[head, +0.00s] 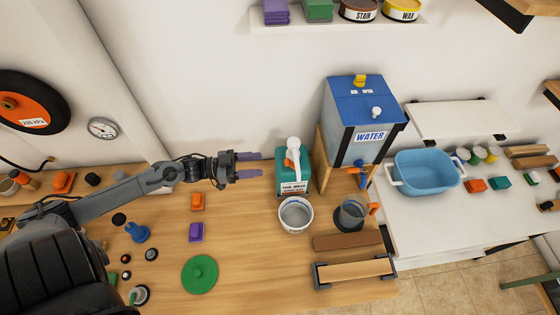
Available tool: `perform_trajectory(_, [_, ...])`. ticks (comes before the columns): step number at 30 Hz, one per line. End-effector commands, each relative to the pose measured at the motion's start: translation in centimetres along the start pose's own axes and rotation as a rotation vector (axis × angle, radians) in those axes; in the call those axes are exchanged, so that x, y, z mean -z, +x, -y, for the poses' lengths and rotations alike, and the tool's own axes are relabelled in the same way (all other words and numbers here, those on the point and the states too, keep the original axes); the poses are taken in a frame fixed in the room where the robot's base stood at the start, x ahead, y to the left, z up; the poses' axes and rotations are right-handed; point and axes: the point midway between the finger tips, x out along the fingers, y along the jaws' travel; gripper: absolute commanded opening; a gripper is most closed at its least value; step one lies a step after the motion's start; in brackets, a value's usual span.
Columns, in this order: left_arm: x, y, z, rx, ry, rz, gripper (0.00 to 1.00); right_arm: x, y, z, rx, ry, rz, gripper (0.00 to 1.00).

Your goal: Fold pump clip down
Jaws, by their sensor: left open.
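A teal pump bottle (295,178) stands upright on the wooden workbench with a white label on its front. Its white pump head (293,145) points up, and a small orange clip (289,161) sits at the pump's neck. The clip's exact angle is too small to tell. My left gripper (260,165) reaches in from the left at the bottle's height in the picture. Its two purple-grey fingers are apart, empty, and point toward the bottle's left side, with a small gap seeming to remain. My right gripper is out of view.
A white tub (296,214) stands in front of the bottle, and a blue WATER tank (362,120) on a wooden stand is close to its right. The bench left of the bottle is fairly open.

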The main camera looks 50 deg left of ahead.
Motion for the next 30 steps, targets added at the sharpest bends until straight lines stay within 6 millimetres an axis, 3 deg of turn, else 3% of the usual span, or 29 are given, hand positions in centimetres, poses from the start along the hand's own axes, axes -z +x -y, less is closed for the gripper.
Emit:
perform_trajectory(6, [0.3, 3.5, 0.1, 0.0, 0.001, -0.004, 0.53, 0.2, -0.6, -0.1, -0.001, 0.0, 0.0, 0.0])
perform_trajectory(15, [0.1, 7.0, 0.0, 0.0, -0.001, -0.002, 0.53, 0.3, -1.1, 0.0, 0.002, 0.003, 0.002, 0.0])
perform_trajectory(30, [0.0, 8.0, -0.1, 0.0, -0.001, 0.0, 0.53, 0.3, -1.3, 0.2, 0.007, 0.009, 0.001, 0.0])
